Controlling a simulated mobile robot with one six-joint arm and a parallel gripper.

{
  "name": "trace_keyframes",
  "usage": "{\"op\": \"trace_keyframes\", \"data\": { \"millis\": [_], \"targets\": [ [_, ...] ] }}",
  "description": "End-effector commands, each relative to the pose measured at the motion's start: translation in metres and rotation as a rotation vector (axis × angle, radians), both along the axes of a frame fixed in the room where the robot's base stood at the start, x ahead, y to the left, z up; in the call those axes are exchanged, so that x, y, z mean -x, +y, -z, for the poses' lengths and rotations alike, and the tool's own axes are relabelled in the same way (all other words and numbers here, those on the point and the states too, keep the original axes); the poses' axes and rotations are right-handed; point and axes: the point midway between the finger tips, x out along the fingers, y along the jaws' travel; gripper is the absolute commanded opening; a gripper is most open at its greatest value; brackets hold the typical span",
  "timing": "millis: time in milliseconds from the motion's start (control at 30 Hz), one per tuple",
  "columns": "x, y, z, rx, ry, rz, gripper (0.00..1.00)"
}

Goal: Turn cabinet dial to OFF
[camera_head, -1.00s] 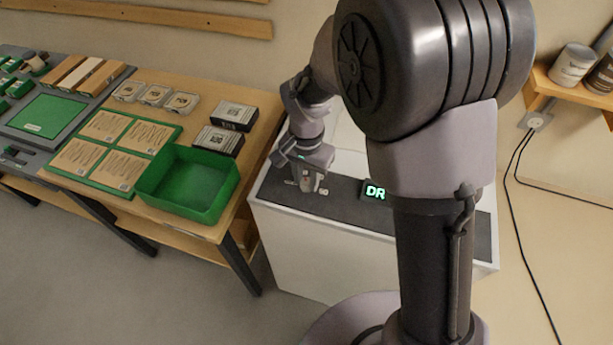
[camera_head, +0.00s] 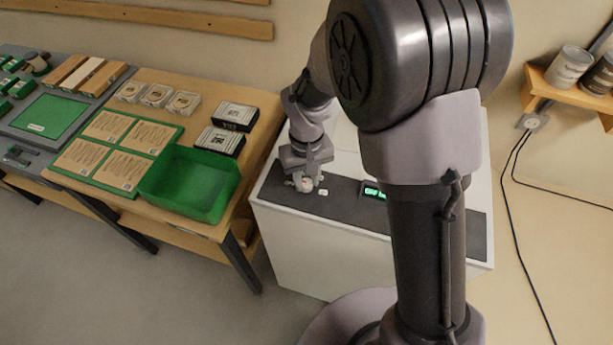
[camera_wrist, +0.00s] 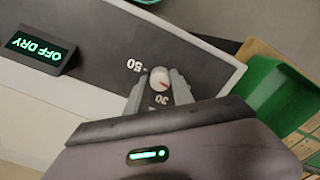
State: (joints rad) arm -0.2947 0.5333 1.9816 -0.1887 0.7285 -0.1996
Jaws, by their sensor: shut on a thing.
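The cabinet (camera_head: 277,228) is white with a dark top panel (camera_head: 345,209). Its dial (camera_wrist: 159,76) is a small white knob with a red mark, seen between my fingers in the wrist view. The red mark is on the dial's lower right side, nearest the printed 30. My gripper (camera_wrist: 160,82) is shut on the dial, one finger on each side. In the head view my gripper (camera_head: 306,184) is over the panel's left end, largely covering the dial. The display (camera_wrist: 41,52) reads OFF DRY in green; my arm partly hides it in the head view.
A wooden bench (camera_head: 258,135) with a green bin (camera_head: 188,210) stands just left of the cabinet. A shelf (camera_head: 563,94) with cans is on the right wall. Black cables (camera_head: 512,190) hang from a wall socket (camera_head: 533,122).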

Motion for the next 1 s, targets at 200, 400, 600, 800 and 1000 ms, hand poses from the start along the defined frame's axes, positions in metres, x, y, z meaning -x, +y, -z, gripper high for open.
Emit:
{"op": "trace_keyframes", "data": {
  "millis": [200,400,600,800,1000],
  "targets": [
    [-0.0007,0.0002,-0.0011,-0.001,-0.002,-0.093,0.00],
    [-0.0008,0.0002,-0.0009,-0.001,-0.003,-0.136,0.00],
    [-0.0009,0.0003,-0.0008,-0.001,-0.003,-0.147,0.00],
    [-0.0009,0.0003,-0.0008,-0.001,-0.003,-0.148,0.00],
    [-0.0007,0.0002,-0.0006,-0.001,-0.002,-0.147,0.50]
  ]
}}
